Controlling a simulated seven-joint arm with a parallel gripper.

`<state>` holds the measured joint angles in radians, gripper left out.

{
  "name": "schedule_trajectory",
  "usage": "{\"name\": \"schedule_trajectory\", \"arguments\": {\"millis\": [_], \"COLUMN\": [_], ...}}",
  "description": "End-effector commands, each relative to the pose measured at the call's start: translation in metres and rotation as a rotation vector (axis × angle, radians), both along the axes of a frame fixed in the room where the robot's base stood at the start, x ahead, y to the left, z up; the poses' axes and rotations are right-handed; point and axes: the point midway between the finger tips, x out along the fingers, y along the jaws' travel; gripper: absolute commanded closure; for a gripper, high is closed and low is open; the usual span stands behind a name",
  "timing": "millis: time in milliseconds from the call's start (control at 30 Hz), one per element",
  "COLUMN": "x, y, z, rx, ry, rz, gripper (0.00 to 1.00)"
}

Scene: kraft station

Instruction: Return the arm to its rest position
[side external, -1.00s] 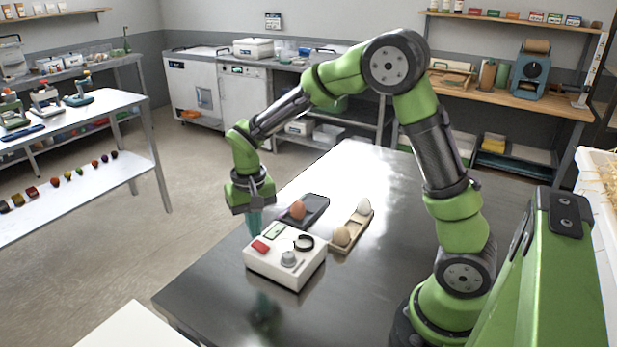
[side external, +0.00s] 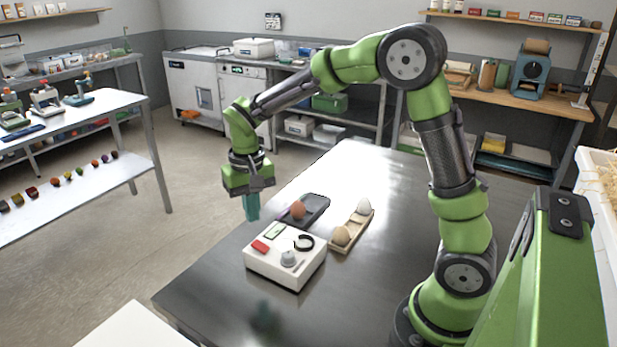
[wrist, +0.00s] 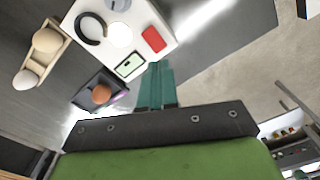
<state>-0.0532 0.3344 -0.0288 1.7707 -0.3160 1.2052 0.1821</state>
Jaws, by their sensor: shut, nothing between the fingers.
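My gripper (side external: 252,207) hangs in the air above the far left edge of the dark table (side external: 340,290), pointing down. Its teal fingers are shut with nothing between them; they also show together in the wrist view (wrist: 155,85). Below and to the right of it stands a white box (side external: 285,262) with a red button, a small display, a black ring and a grey knob. The fingers are clear of the box. My arm is bent, with its elbow high over the table.
A dark tray (side external: 318,207) with a brown egg (side external: 298,210) lies behind the box. A wooden holder (side external: 352,231) beside it carries a tan egg (side external: 341,235) and a pale egg (side external: 364,207). A white shelf unit (side external: 90,190) stands at left.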

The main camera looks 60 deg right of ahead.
Motion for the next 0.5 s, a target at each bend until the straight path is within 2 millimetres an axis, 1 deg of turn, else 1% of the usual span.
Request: {"name": "schedule_trajectory", "arguments": {"millis": [33, 133, 267, 300, 500], "x": [-0.008, -0.026, -0.057, -0.067, -0.119], "y": [0.002, 0.006, 0.011, 0.012, 0.017], "z": [-0.006, 0.006, 0.032, 0.040, 0.072], "rx": [0.008, 0.036, 0.071, 0.080, 0.114], "ry": [0.009, -0.034, -0.132, -0.168, -0.355], "rz": [0.015, 0.046, 0.082, 0.093, 0.128], "gripper": [1.00, 1.00, 1.00, 1.00, 1.00]}}
